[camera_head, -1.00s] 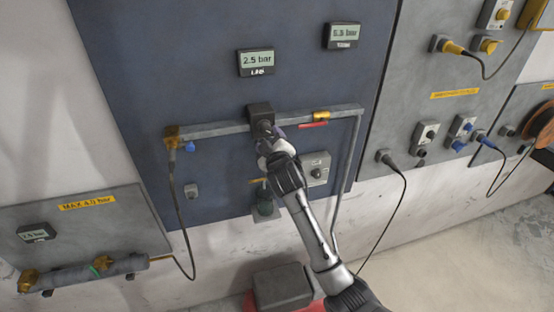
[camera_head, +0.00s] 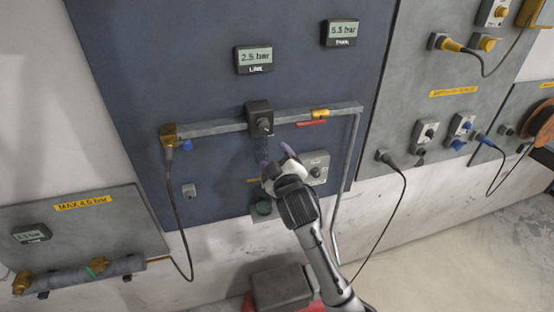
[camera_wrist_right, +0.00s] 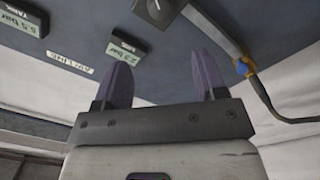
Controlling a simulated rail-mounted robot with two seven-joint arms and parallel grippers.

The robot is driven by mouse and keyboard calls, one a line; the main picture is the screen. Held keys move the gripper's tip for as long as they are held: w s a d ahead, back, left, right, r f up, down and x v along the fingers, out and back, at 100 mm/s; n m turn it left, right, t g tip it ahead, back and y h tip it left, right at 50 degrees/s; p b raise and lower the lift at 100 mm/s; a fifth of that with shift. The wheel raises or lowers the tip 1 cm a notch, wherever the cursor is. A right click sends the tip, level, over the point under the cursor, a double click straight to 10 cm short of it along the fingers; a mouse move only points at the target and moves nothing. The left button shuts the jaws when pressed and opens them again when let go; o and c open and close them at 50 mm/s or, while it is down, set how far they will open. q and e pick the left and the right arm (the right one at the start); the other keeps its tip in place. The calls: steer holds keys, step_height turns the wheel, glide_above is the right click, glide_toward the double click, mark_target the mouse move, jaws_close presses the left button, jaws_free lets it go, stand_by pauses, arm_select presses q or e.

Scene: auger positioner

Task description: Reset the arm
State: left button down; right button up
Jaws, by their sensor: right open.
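My right gripper (camera_head: 275,158) is open and empty, below the black regulator knob (camera_head: 263,124) on the blue panel. Its two purple fingers (camera_wrist_right: 165,80) are spread apart in the right wrist view, with nothing between them. The knob also shows at the top of that view (camera_wrist_right: 158,8), clear of the fingers. My left gripper is not in view.
A grey pipe (camera_head: 215,129) runs across the panel, with a red-handled valve (camera_head: 312,123) right of the knob. A grey switch box (camera_head: 316,167) is close to my right gripper. A hose (camera_head: 173,200) hangs at left. A grey box (camera_head: 281,288) stands low in front.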

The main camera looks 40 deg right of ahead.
stand_by(0.4)
steer(key=s+a+f+m+g+y, duration=0.3)
steer(key=s+a+f+g+y, duration=0.35)
steer(key=s+a+f, duration=0.6)
steer(key=s+a+f+n+g+y, duration=0.1)
steer(key=s+a+f+g, duration=0.15)
steer(key=s+f, duration=0.85)
steer(key=s+a+f+g+y, duration=0.1)
steer(key=s+f+g, duration=0.3)
steer(key=s+f, duration=0.65)
steer(key=w+p+v, duration=0.2)
steer(key=p+v, duration=1.2)
steer(key=v, duration=0.2)
steer(key=shift+a+r, duration=0.3)
steer(key=shift+a, duration=0.2)
